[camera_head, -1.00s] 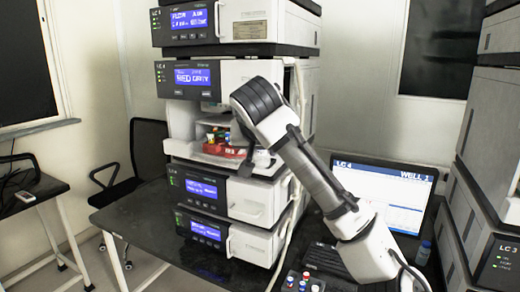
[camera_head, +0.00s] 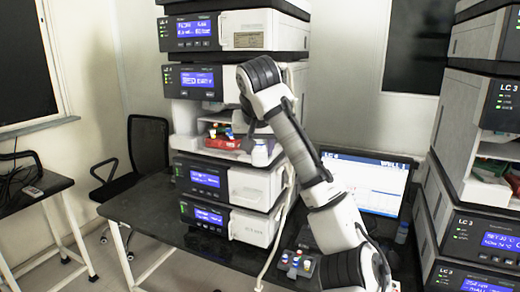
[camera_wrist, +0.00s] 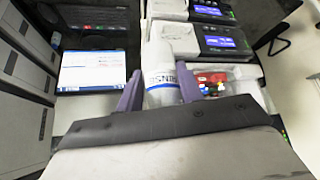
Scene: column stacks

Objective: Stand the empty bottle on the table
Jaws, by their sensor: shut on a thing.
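My gripper (camera_wrist: 158,88) is shut on a whitish bottle (camera_wrist: 160,55) with a blue-lettered label, its text only partly readable, between two purple fingers in the wrist view. Whether the bottle is empty I cannot tell. In the head view my arm reaches to the open bay of the middle instrument stack, and my gripper (camera_head: 249,143) is small and partly hidden there. The black table (camera_head: 150,208) stands under that stack, with bare top at its left and front.
A red tray (camera_head: 228,142) with coloured caps sits in the stack's open bay. A vial rack (camera_head: 296,264) and a lit monitor (camera_head: 365,182) stand on the table right of the stack. Another instrument stack (camera_head: 480,235) rises at the right. A black chair (camera_head: 147,150) is behind the table.

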